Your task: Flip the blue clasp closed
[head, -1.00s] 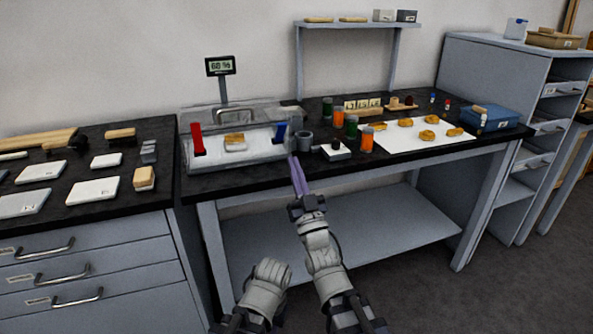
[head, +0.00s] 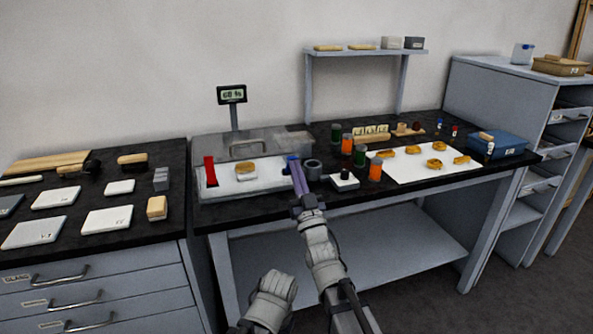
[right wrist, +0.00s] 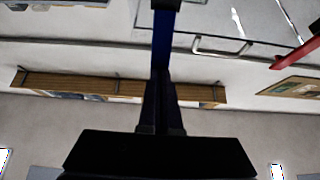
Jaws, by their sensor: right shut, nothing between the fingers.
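The blue clasp (head: 292,160) is at the right front of a clear case (head: 215,147), mostly hidden behind my right gripper. In the right wrist view the blue clasp (right wrist: 162,40) shows as a dark blue strip in line with the fingertips. My right gripper (head: 296,168) is shut and empty, with its fingertips at the clasp; I cannot tell whether they touch it. The red clasp (head: 210,172) stands up at the case's left front, and it shows at the right in the wrist view (right wrist: 298,52).
A tan piece (head: 246,168) lies in the case. A display (head: 231,95) stands behind the case.

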